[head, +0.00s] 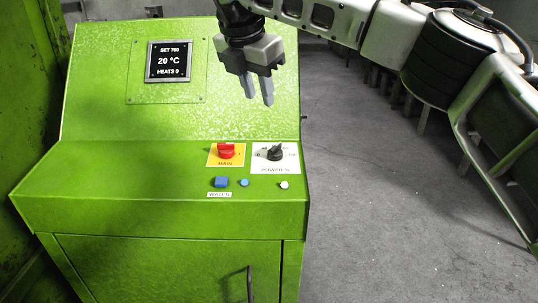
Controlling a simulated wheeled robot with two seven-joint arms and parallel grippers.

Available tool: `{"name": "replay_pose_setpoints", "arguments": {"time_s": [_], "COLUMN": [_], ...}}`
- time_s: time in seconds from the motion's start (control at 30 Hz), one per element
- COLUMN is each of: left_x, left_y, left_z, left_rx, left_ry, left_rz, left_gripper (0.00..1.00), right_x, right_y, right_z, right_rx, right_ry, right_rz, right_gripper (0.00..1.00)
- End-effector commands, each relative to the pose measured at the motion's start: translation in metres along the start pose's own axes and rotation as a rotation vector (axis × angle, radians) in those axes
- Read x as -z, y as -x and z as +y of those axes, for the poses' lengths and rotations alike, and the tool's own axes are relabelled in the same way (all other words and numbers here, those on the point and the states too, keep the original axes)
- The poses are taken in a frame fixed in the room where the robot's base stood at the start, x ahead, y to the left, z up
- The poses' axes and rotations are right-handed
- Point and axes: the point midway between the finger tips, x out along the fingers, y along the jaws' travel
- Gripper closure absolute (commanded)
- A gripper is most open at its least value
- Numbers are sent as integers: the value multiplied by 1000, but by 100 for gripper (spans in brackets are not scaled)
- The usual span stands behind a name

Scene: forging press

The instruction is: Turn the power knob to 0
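The black power knob (275,153) sits on a white plate lettered "POWER %" (289,168), on the right of the green console's sloping ledge. The knob's narrow end seems to point up and to the right; the scale marks are too small to read. My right gripper (258,97) hangs above and slightly left of the knob, fingers pointing down. Its two fingers are a little apart with nothing between them, and it touches nothing that I can see. My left gripper is out of view.
Left of the knob is a red switch (227,151) on a yellow "MAIN" plate. Below are a blue "WATER" button (221,182), a small blue lamp (244,183) and a white one (284,185). A display (169,62) reads 20 °C. Open grey floor (400,220) lies right.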

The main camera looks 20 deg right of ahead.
Motion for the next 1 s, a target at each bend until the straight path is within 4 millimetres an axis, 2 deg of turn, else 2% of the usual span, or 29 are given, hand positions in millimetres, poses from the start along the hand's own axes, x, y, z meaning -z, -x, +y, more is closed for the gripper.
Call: {"name": "replay_pose_setpoints", "arguments": {"time_s": [0.17, 0.7, 0.8, 1.0], "left_x": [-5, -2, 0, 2], "left_y": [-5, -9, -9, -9], "left_z": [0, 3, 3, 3], "left_rx": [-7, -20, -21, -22], "left_ry": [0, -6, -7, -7], "left_rz": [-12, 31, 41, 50], "left_gripper": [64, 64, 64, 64], "right_x": [-7, -7, -8, -8], "right_y": [-12, -123, -138, -154], "right_z": [-4, -4, -4, -4], "right_rx": [12, 9, 9, 7], "right_ry": [-25, -20, -19, -18], "right_rz": [-25, -19, -19, -20], "right_gripper": [68, 68, 68, 68]}}
